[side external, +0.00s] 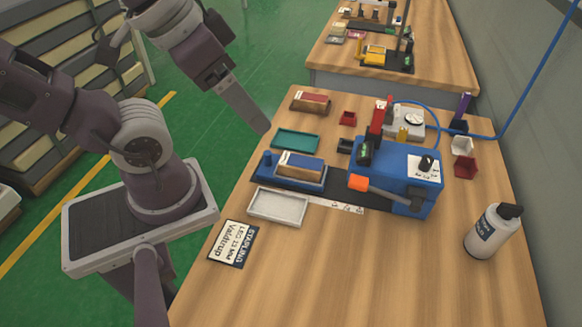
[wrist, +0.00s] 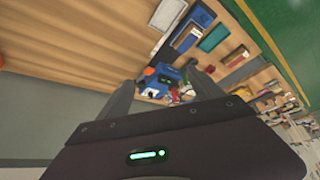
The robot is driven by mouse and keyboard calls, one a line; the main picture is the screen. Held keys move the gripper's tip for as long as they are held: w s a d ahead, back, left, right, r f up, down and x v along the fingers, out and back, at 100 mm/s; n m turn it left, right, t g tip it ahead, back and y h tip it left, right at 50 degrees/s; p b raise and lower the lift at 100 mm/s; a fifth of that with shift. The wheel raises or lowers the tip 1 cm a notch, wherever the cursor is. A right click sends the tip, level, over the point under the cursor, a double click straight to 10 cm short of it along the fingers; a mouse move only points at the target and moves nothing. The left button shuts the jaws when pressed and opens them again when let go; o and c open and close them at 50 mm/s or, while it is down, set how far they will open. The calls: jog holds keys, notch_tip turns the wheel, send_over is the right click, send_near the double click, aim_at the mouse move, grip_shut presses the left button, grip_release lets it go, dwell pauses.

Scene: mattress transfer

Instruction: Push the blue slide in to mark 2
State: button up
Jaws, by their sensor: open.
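White mark labels (side external: 346,208) run along the track to the right of the slide, towards the blue machine (side external: 405,165). The slide stands left of and apart from the machine. The digits are too small to read surely. My gripper (side external: 263,126) is in the air above the table's left edge, up and left of the slide, touching nothing. In the wrist view its two fingers (wrist: 159,77) are spread and empty.
A teal tray (side external: 295,139) lies behind the slide and a white tray (side external: 278,218) in front. Another block (side external: 310,98) sits farther back. The machine has an orange-tipped lever (side external: 358,182). A white bottle (side external: 494,232) stands at right.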

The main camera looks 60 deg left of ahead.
jog(key=shift+w+a+f, duration=0.15)
jog(key=shift+w+a, duration=0.05)
jog(key=c, duration=0.3)
jog(key=w+a+f+m, duration=0.1)
jog(key=w+a+f+m+g+y, duration=0.1)
jog(key=w+a, duration=0.1)
jog(key=w+a+f+m+g+y, duration=0.1)
jog(key=a, duration=0.1)
jog(key=shift+w+a+f, duration=0.2)
jog(key=shift+w+a, duration=0.05)
jog(key=shift+w, duration=0.15)
jog(key=c, duration=0.4)
jog(key=m+g+h, duration=0.2)
jog(key=m+g, duration=0.2)
jog(key=m, duration=0.9)
send_over(268, 153)
notch_tip(268, 153, down, 19)
jog(key=shift+r, duration=0.1)
notch_tip(268, 153, down, 8)
jog(key=shift+r, duration=0.25)
jog(key=shift+a, duration=0.1)
grip_shut()
jog(key=shift+r, duration=0.1)
